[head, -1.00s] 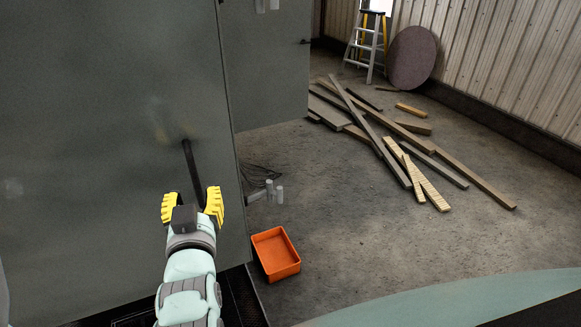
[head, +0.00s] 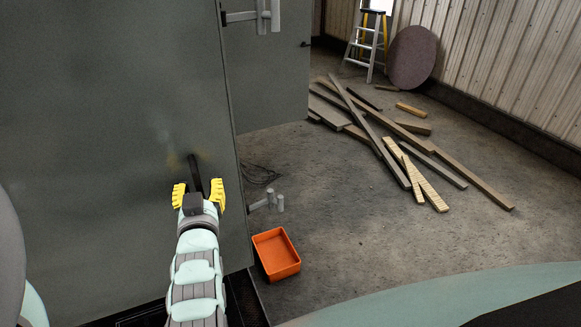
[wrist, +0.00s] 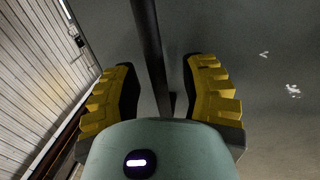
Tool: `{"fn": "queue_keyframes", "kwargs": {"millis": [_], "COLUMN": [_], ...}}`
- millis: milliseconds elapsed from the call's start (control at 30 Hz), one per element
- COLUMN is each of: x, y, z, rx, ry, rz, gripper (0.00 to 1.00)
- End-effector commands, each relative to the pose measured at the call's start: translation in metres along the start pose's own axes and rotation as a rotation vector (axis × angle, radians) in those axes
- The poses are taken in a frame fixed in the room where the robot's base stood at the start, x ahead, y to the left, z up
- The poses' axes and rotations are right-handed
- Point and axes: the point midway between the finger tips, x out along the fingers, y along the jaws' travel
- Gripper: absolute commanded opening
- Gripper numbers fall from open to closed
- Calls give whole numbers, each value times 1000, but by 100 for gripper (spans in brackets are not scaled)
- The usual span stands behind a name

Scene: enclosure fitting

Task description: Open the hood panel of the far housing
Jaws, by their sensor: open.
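The large grey hood panel (head: 110,130) of a housing fills the left of the head view. A dark bar handle (head: 196,175) stands on it near its right edge. My gripper (head: 199,188) has yellow ridged fingers and is open. In the head view its fingers lie on either side of the bar's lower part. In the wrist view the dark bar (wrist: 153,50) runs down between the two spread fingers (wrist: 160,88); I cannot tell whether they touch it. A second grey panel (head: 268,75) stands behind; I cannot tell which housing it belongs to.
Pale hinge fittings (head: 266,202) show at the panel's right edge. An orange tray (head: 276,254) lies on the floor beside the housing. Loose planks (head: 400,150), a stepladder (head: 368,40) and a round brown disc (head: 412,57) lie or stand farther back. The right-hand floor is open.

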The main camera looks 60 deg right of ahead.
Motion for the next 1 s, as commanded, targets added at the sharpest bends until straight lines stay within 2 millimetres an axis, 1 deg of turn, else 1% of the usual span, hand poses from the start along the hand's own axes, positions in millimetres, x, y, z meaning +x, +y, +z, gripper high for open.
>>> {"fn": "queue_keyframes", "kwargs": {"millis": [100,133,500,600,1000], "x": [0,0,0,0,0], "y": [0,0,0,0,0], "z": [0,0,0,0,0], "rx": [0,0,0,0,0], "ry": [0,0,0,0,0], "rz": [-1,-1,-1,-1,-1], "gripper": [43,47,8,0,0]}}
